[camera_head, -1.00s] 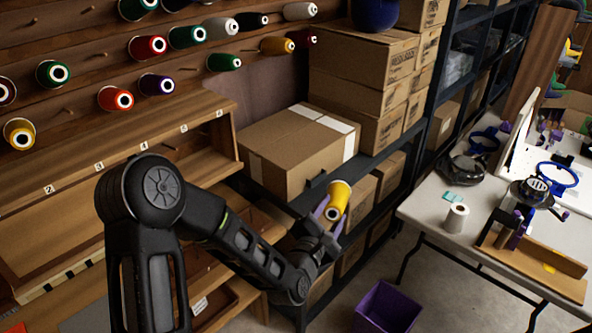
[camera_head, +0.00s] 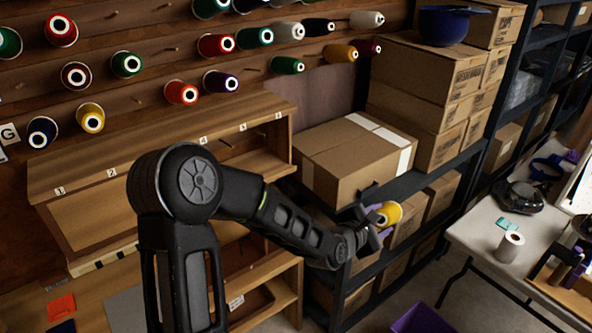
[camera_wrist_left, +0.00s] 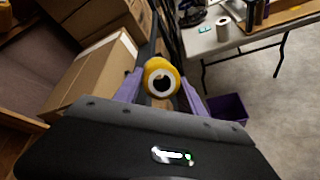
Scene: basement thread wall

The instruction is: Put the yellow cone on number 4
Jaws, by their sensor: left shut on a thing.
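The yellow cone (camera_head: 389,214) is a yellow thread cone gripped by my left gripper (camera_head: 380,222) in front of the shelf rack at right. The left wrist view shows its end with a dark hole (camera_wrist_left: 161,80) between the purple fingers (camera_wrist_left: 160,92). The number 4 label (camera_head: 203,140) is a small white tag on the upper front board of the wooden cabinet, left of the held cone and well apart from it. My right gripper is not in view.
A wooden thread wall (camera_head: 130,100) with several coloured cones and bare pegs stands behind the cabinet (camera_head: 90,215). Cardboard boxes (camera_head: 350,165) fill the rack beside my left gripper. A white table (camera_head: 480,235) stands at right, and a purple bin (camera_head: 425,320) is on the floor.

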